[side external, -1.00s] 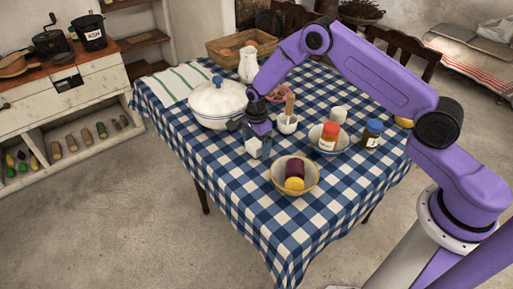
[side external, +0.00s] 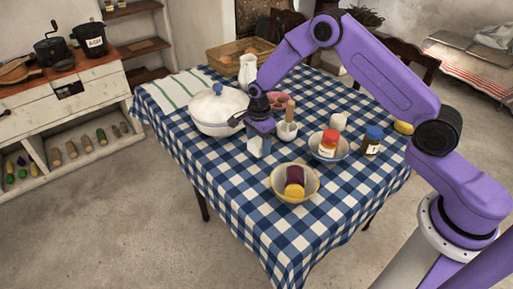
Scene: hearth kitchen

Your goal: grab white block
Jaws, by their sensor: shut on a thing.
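The white block (side external: 254,146) is at the table's left middle, just in front of the white lidded pot. My gripper (side external: 260,141) points down over it from above and is shut on it. One dark finger shows along the block's right side; the far finger is hidden. I cannot tell whether the block's underside touches the cloth.
The white pot (side external: 218,108) with a blue knob stands close behind and left. A mortar with pestle (side external: 287,130) is close on the right. A yellow bowl (side external: 311,188) holding things is in front. A bowl with a red-lidded jar (side external: 329,144) and a blue-lidded jar (side external: 372,141) are farther right.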

